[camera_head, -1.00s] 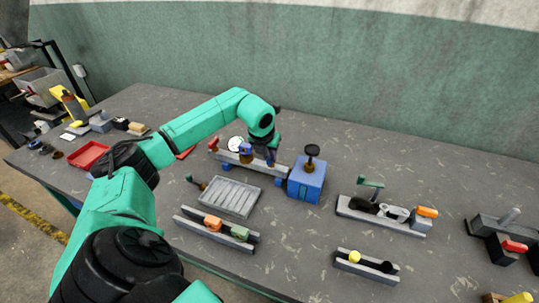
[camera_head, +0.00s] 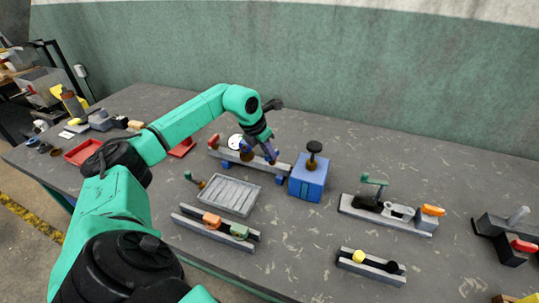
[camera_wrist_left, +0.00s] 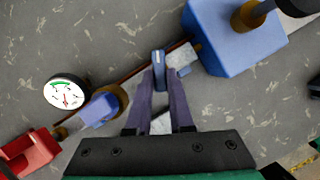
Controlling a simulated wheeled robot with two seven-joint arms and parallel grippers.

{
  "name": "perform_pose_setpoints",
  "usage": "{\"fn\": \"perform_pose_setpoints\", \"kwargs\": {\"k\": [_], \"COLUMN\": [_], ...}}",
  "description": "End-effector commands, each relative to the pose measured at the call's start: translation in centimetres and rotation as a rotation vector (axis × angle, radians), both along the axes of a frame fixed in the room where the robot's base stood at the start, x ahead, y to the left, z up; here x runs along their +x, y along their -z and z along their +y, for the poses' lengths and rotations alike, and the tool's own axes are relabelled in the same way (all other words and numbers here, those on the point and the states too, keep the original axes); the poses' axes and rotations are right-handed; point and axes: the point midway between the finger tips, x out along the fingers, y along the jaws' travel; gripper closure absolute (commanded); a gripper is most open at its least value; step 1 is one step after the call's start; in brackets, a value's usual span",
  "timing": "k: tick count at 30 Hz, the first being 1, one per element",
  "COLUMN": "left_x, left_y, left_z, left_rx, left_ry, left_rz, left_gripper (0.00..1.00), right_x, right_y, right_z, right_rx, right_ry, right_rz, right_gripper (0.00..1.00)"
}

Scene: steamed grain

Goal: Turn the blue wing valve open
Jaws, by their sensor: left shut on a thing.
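My left gripper (camera_head: 271,155) reaches down to the grey pipe rail (camera_head: 222,152) at the back of the table. In the left wrist view its two purple fingers (camera_wrist_left: 160,78) come together on a narrow blue wing (camera_wrist_left: 158,59), which appears to be the blue wing valve's handle. The gripper is shut on it. The wing is seen nearly edge-on, and the valve body beneath is mostly hidden by the fingers. How far the valve is turned cannot be told. My right gripper is in no view.
Beside the wing are a white dial gauge (camera_wrist_left: 67,93), a second blue part (camera_wrist_left: 98,110) on a brass fitting and a red part (camera_wrist_left: 29,149). A blue box (camera_head: 309,181) with a black knob stands right of the rail. A ribbed grey tray (camera_head: 229,196) lies in front.

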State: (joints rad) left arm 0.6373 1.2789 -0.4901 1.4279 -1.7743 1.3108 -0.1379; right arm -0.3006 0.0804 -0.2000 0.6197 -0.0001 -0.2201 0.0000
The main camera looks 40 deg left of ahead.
Motion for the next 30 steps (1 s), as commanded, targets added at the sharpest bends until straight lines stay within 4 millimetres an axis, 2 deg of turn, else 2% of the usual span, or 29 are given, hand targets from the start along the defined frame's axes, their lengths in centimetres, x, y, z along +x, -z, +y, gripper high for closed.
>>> {"fn": "perform_pose_setpoints", "kwargs": {"k": [30], "left_x": [0.9], "left_y": [-0.3], "left_z": [1.0], "left_rx": [0.000], "left_ry": [0.923], "left_rz": [-0.009], "left_gripper": [1.00], "right_x": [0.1], "right_y": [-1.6], "right_z": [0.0], "right_rx": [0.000], "right_ry": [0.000], "right_rz": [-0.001], "right_gripper": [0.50]}}
